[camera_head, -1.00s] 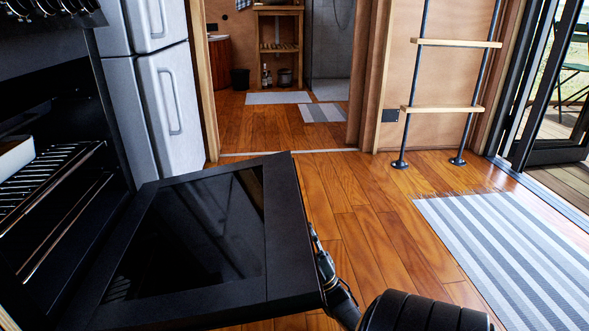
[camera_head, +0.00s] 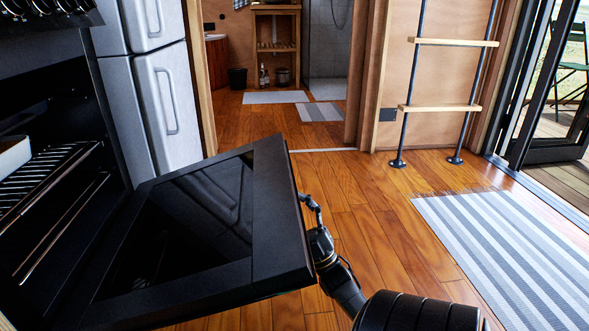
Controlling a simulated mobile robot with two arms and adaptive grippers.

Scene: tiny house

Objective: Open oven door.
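The black oven (camera_head: 60,120) stands at the left with its cavity exposed. Its door (camera_head: 283,215) is folded down and outward, widely open, with its outer edge tilted a little upward and its dark glass facing up. My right gripper (camera_head: 310,206) is at the outer edge of the door, beside its front side, with the arm coming from the bottom right. The door hides part of the fingers and the handle, so I cannot tell whether the fingers hold anything. My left gripper is not in view.
A wire rack (camera_head: 45,180) and a white dish (camera_head: 12,156) are inside the oven. A grey fridge (camera_head: 165,105) stands behind it. A ladder (camera_head: 440,105) is on the far wall. A striped rug (camera_head: 500,250) lies on the right, with clear wooden floor between.

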